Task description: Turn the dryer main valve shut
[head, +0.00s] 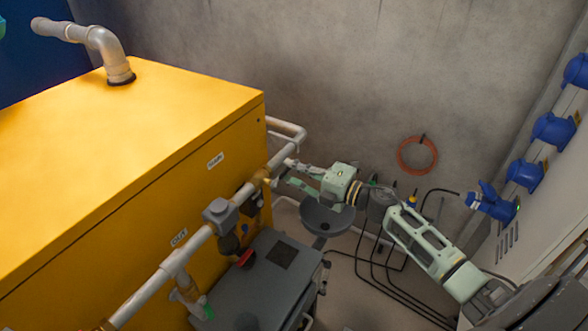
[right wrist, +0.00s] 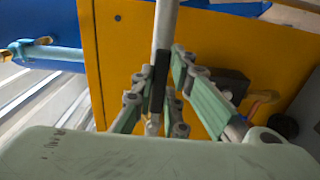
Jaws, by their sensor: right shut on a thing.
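The dryer valve (head: 262,176) shows as a brass-coloured body on the light pipe along the yellow cabinet (head: 150,150), near a small white label (head: 215,161). My right gripper (head: 284,173) reaches it from the right, with its fingers at the pipe just beside the valve. In the right wrist view my right gripper (right wrist: 163,88) is shut, its green fingers on both sides of a narrow part in front of the grey pipe (right wrist: 166,25). The handle's angle is unclear.
A grey box-like unit (head: 258,285) and a dark round bowl (head: 327,217) stand below the pipe. Another valve (head: 186,291) hangs lower on the pipe. Black hoses (head: 385,278) lie on the floor. Blue sockets (head: 553,131) line the right wall.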

